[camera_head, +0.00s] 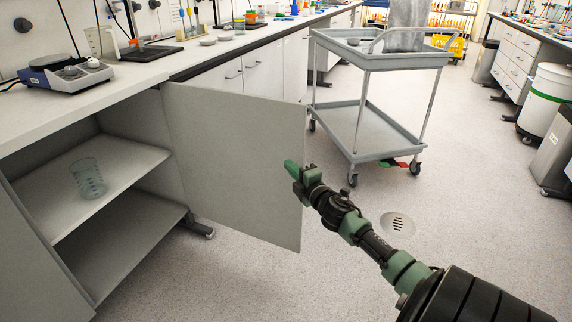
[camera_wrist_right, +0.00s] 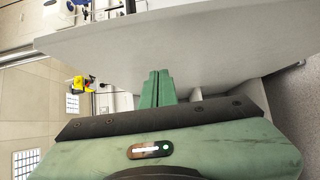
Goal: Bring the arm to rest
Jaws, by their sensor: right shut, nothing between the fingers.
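My right gripper (camera_head: 290,166) is in front of the open cabinet door (camera_head: 235,165) in the head view, near the door's right edge. Its green fingers (camera_wrist_right: 158,88) are closed together and empty in the right wrist view, pointing toward the grey door panel (camera_wrist_right: 200,50). I cannot tell whether the fingertips touch the door. My right arm (camera_head: 375,245) reaches in from the lower right. My left gripper is not in view.
A glass beaker (camera_head: 88,178) stands on the shelf (camera_head: 125,158) inside the open cabinet at left. A grey cart (camera_head: 375,128) stands beyond the door.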

